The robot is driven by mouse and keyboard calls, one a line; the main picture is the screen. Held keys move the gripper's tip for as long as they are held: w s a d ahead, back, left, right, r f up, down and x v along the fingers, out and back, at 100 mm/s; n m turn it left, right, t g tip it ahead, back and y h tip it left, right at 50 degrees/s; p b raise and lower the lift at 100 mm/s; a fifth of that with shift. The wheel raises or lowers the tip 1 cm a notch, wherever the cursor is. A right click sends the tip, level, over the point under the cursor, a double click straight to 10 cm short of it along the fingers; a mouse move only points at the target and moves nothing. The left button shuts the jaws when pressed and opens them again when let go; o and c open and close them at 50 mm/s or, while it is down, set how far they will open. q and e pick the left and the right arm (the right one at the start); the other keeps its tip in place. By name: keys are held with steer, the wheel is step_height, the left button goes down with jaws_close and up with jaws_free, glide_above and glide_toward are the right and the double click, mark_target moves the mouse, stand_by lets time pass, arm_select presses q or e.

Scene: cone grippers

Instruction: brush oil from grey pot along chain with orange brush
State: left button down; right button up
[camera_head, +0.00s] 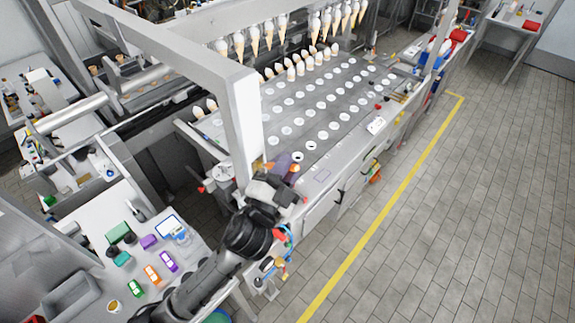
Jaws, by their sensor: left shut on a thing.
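My left gripper (282,178) is at the near end of the cone machine, beside the post of its frame. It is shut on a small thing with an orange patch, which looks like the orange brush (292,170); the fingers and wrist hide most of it. A round light-grey vessel (223,172), possibly the grey pot, stands left of the gripper, behind the post. I cannot make out the chain. My right gripper is not in view.
The machine bed (335,105) has rows of round holes, with several cones at its far left side. The thick frame post (243,125) stands close to my gripper. A white table (135,235) with small coloured boxes is at lower left. The tiled floor (460,220) is clear.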

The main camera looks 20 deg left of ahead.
arm_select(q)
steer(key=shift+f+b, duration=0.85)
steer(key=shift+f, duration=1.15)
steer(key=shift+r+p, duration=2.1)
steer(key=shift+r, duration=0.65)
steer(key=shift+f+b, duration=1.1)
steer(key=shift+f, duration=0.45)
step_height(320, 180, down, 6)
steer(key=b, duration=0.4)
steer(key=shift+d, duration=0.1)
